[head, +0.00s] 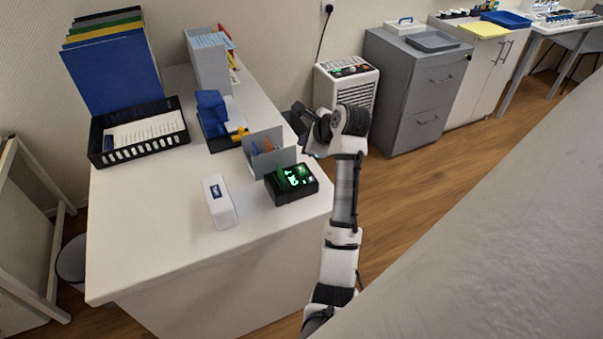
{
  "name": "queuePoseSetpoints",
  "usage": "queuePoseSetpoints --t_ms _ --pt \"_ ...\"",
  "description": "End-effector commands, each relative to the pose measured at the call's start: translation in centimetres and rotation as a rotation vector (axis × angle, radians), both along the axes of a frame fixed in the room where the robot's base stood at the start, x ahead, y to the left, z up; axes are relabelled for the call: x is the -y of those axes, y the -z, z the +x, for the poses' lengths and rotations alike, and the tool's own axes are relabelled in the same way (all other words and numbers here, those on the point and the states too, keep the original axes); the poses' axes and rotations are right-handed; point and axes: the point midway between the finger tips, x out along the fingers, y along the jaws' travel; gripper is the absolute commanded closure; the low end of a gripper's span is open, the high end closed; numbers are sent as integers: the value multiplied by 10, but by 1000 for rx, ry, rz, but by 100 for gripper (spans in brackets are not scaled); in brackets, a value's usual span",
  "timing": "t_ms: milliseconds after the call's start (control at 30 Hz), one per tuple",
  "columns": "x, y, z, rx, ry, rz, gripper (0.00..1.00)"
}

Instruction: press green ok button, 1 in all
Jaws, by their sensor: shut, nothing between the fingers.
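A black device (291,184) with glowing green marks on its top sits near the right front edge of the white desk. The marks are too small for me to tell which one is the green ok button. My gripper (306,146) is above and behind the device, near the right edge of the desk. It looks shut and empty, and it is apart from the device. Its fingertips are dark and small in this view, and my wrist partly hides them.
A grey organizer (268,152) with pens stands right behind the device. A white box-like device (219,202) lies to its left. A blue item (211,113), a black tray (139,132) and folders stand farther back. The desk's front left is clear. A grey cabinet (414,88) stands beyond the arm.

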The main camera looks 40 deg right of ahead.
Motion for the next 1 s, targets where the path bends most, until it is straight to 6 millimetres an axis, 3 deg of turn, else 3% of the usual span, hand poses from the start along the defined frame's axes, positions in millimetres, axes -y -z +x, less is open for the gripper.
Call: queuePoseSetpoints --t_ms 33,200,600,1000 --pt "0 12 0 -1 0 -1 100" --pt "0 31 0 -1 2 -1 100" --pt "-1 68 1 0 0 2 100" --pt "0 73 0 -1 0 0 100"
